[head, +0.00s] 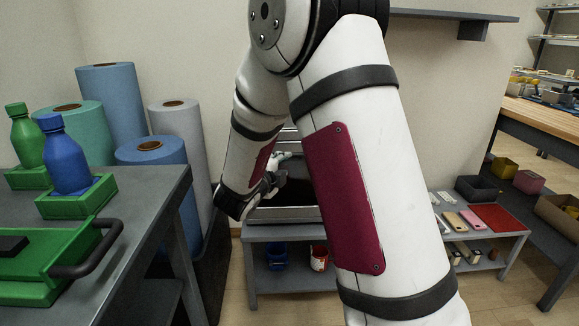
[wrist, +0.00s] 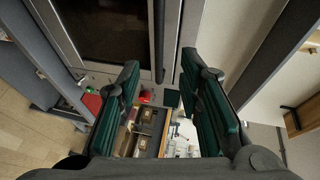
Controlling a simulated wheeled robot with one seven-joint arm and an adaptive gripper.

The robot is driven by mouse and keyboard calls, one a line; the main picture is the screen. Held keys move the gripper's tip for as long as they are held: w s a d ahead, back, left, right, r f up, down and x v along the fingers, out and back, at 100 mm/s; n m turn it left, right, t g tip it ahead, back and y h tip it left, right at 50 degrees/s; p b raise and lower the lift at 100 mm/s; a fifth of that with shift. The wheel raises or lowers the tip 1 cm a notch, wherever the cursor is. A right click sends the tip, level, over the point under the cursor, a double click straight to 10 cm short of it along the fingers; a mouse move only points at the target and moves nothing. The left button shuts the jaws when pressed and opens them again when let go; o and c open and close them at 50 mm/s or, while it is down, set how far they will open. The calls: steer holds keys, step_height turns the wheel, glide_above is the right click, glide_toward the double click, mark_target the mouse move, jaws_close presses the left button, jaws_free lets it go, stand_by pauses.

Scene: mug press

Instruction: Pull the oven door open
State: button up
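The oven (head: 290,214) is a silver box on a low grey bench in the head view, mostly hidden behind my arm. In the wrist view its door (wrist: 112,30) has a dark window in a silver frame. The dark bar handle (wrist: 159,40) runs along the frame beside the window. My gripper (wrist: 160,64) is open, with dark green finger pads to either side of the handle's near end in the picture. Nothing shows between the pads in their grip. Contact with the handle cannot be told. In the head view my gripper (head: 277,172) is partly hidden at the oven front.
A grey table (head: 150,205) with bottles in green trays and a green box with a dark handle (head: 90,250) stands at left. Tall rolls (head: 112,100) stand behind it. Blue and red-white cups (head: 277,256) sit under the bench. A low shelf (head: 470,235) holds small items at right.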

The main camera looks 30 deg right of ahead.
steer(key=b+x, duration=0.1)
steer(key=x, duration=0.6)
steer(key=b+x, duration=0.2)
steer(key=x, duration=0.5)
steer(key=shift+s+d+f, duration=0.1)
steer(key=shift+s+d, duration=0.1)
steer(key=shift+s, duration=0.05)
jaws_close()
